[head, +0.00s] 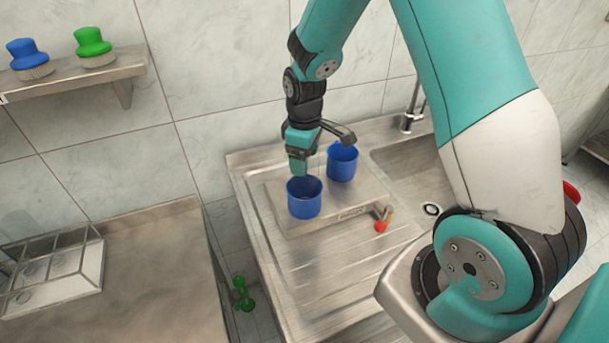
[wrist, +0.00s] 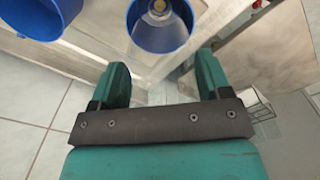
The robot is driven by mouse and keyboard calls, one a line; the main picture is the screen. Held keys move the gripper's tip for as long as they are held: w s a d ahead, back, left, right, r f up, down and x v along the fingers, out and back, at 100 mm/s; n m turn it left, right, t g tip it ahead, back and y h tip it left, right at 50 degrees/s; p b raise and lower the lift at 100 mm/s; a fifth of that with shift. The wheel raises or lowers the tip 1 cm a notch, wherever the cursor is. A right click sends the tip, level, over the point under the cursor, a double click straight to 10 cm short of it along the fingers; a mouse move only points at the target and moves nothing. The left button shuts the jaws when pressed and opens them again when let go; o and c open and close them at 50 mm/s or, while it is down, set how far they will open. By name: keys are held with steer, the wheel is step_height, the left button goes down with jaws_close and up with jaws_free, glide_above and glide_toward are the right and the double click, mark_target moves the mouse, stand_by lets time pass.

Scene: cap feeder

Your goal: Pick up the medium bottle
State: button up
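No thing in view can be clearly told as the medium bottle. In the wrist view, a clear round thing with a tan centre (wrist: 159,9) shows inside a blue cup (wrist: 160,42); it may be a bottle, but its size cannot be judged. In the head view, the near blue cup (head: 304,202) and a second blue cup (head: 342,164) stand on a raised metal plate. My gripper (head: 298,171) points down by the near cup's rim.
The metal plate (head: 292,228) has a red-tipped fitting (head: 380,226) in front. A sink basin and faucet (head: 408,118) lie to the right. A clear divided box (head: 62,275) stands on the left counter (head: 150,275). A shelf (head: 70,79) holds blue and green brushes.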

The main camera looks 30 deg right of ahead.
steer(key=shift+c, duration=0.5)
steer(key=shift+r, duration=0.15)
step_height(320, 180, up, 34)
steer(key=p, duration=0.8)
steer(key=shift+p, duration=0.35)
